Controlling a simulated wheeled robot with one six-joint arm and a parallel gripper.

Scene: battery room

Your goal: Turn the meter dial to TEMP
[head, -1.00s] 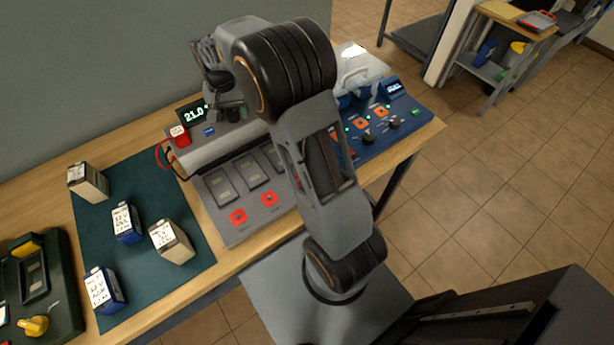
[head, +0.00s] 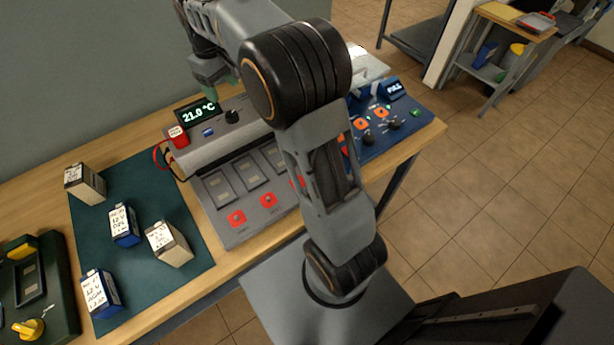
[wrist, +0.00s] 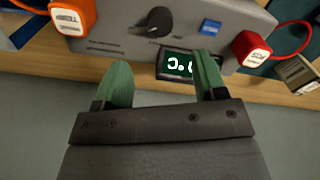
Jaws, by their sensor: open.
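The meter is a grey box (head: 222,140) at the back of the bench. Its dark display (head: 198,112) reads 21.0 °C. The black dial (head: 232,117) sits right of the display. In the wrist view the dial (wrist: 159,20) shows a pale pointer mark towards the lower left, and the lettering around it is too blurred to read. The display (wrist: 178,65) is partly behind a fingertip there. My gripper (wrist: 163,78) has its two green fingers apart with nothing between them. It is above and behind the meter, clear of the dial.
A red plug (head: 178,136) and a blue button (head: 208,132) are on the meter. An orange plug (wrist: 73,14) shows in the wrist view. Several batteries stand on the green mat (head: 150,275) at left. A blue panel (head: 405,130) is at right.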

